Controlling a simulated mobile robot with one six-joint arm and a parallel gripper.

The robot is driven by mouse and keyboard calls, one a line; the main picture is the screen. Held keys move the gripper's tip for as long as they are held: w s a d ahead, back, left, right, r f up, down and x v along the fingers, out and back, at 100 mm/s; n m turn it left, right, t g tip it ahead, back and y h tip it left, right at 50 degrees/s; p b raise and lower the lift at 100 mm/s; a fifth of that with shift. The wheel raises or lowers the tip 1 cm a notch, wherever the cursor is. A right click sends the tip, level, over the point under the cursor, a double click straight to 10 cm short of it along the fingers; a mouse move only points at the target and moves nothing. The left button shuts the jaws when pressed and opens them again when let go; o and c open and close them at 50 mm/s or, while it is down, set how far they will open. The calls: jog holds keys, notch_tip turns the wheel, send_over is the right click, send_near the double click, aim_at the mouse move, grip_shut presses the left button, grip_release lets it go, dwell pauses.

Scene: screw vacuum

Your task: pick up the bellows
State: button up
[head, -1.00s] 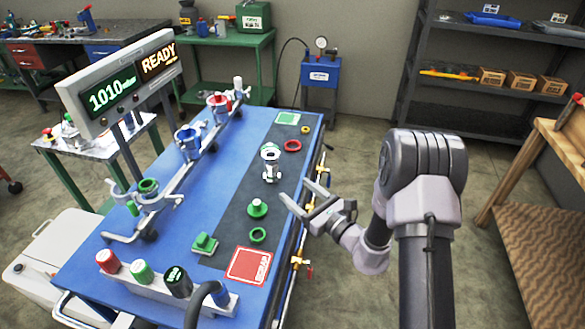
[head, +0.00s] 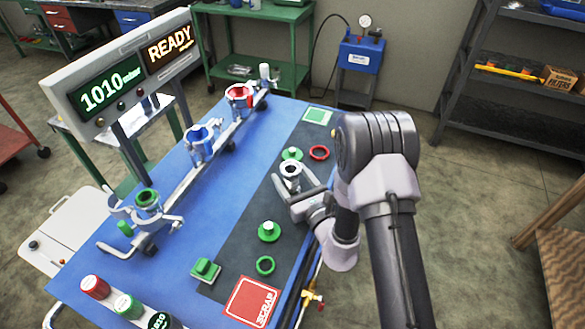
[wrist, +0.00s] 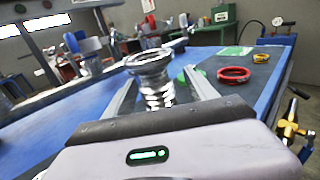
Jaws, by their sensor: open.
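The bellows (head: 289,170) is a silvery metal piece with a round flange on top. It stands upright on the dark mat (head: 240,255) of the blue bench. In the wrist view the bellows (wrist: 153,62) shows its ribbed body and wide top ring. My gripper (head: 292,181) is open and low over the mat, with one finger on each side of the bellows. In the wrist view the fingers (wrist: 160,88) straddle its body, and gaps seem to remain. The lower end of the bellows is hidden behind my gripper's body.
A red ring (head: 319,153) and a green part (head: 292,153) lie just behind the bellows. The rail with clamps (head: 200,145) runs along the left.

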jog(key=shift+s+a+r, duration=0.1)
jog(key=shift+s+r, duration=0.05)
jog(key=shift+s, duration=0.1)
grip_shut()
